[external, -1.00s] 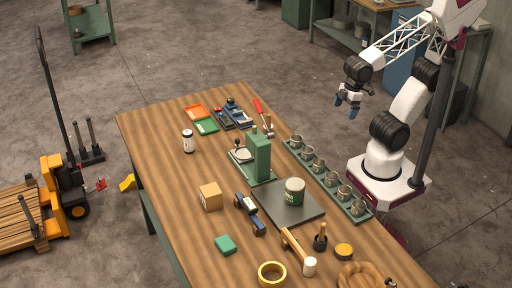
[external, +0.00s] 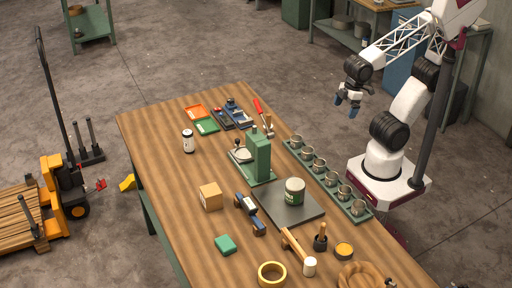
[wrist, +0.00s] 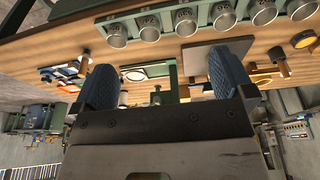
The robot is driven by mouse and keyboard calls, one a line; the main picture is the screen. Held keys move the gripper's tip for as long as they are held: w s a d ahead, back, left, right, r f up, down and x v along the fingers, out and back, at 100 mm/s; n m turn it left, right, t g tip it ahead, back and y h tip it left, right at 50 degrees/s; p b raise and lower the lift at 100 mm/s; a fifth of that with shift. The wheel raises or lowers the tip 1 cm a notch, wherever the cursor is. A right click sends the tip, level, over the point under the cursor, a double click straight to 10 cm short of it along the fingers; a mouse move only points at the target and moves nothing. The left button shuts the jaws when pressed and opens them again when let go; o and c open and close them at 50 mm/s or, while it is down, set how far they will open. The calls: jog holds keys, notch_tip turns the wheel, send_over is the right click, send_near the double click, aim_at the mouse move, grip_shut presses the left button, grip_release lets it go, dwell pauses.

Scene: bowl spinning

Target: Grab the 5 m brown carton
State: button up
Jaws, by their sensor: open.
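A small brown carton (external: 211,196) stands on the wooden table, left of the dark square plate. Any marking on it is too small to read. My gripper (external: 347,104) is open and empty, raised past the table's right edge and well apart from the carton. In the wrist view my gripper's two blue-grey fingers (wrist: 165,85) are spread with nothing between them. I cannot make out the carton in the wrist view.
A green press (external: 259,157) and a can (external: 294,191) on a dark plate (external: 270,207) stand between my gripper and the carton. A rack of metal cups (external: 319,167) lines the right edge. A green block (external: 225,245) lies in front. Bare wood lies left of the carton.

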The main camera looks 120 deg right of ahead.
jog(key=w+a+r+m+g+y, duration=0.1)
jog(key=w+r+m+y, duration=0.1)
jog(key=w+r, duration=0.35)
jog(key=w+a+r+m+y, duration=0.1)
jog(key=w+r+m, duration=0.15)
jog(key=w, duration=0.55)
jog(key=m+t+y, duration=0.2)
jog(key=m+y, duration=0.7)
jog(key=m, duration=0.4)
send_over(210, 185)
jog(key=s+d, duration=0.3)
jog(key=d, duration=0.2)
notch_tip(210, 185, down, 3)
notch_tip(210, 185, down, 20)
jog(key=w, duration=0.1)
jog(key=shift+d+r, duration=0.2)
jog(key=shift+d, duration=0.15)
jog(key=shift+w, duration=0.1)
jog(key=shift+x, duration=1.3)
